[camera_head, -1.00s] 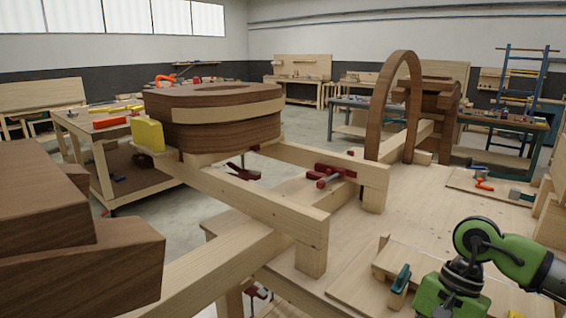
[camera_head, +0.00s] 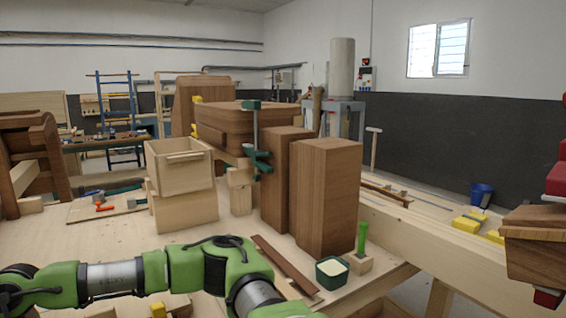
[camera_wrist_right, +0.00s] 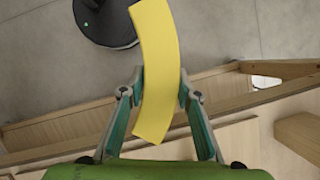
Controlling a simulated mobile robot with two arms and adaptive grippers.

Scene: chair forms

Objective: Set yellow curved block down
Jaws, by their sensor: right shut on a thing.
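The yellow curved block (camera_wrist_right: 157,35) is a smooth arched slab in the right wrist view. It runs from the top edge down to just in front of the green palm. My right gripper (camera_wrist_right: 160,82) is shut on it, with one finger on each side. Behind the block are a grey floor and pale wooden boards; I cannot tell how far below it they lie. The held block and my right gripper do not show for certain in the head view. My left gripper is in neither view.
Tall brown wooden blocks (camera_head: 328,195) stand on the pale workbench (camera_head: 110,235), beside an open wooden box (camera_head: 181,182). A green-handled tool (camera_head: 362,238) and a green tray (camera_head: 331,275) are near the front edge.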

